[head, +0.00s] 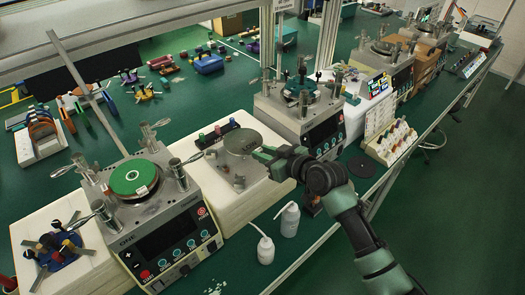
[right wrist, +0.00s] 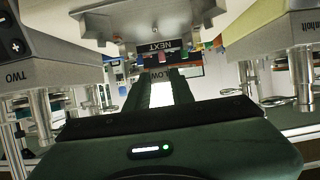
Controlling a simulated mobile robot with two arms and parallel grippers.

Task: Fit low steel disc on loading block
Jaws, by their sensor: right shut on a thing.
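The low steel disc (head: 242,141) is a flat round grey plate in the head view. My right gripper (head: 264,154) is shut on its near right edge and holds it about level. In the right wrist view my gripper's dark fingers (right wrist: 158,92) reach towards a tag reading LOW (right wrist: 155,76). The grey loading block (head: 240,176) is under the disc on a white stand, and the disc hides part of it. The wrist view shows the block's NEXT plate (right wrist: 168,45). I cannot tell whether disc and block touch. My left gripper is not in view.
Lapping machine ONE (head: 165,235), with a green-topped disc (head: 134,178), stands at left. A second machine (head: 320,132) stands right of the block. Two white bottles (head: 290,219) stand in front. A dark rack of coloured pegs (head: 217,134) is just behind the block.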

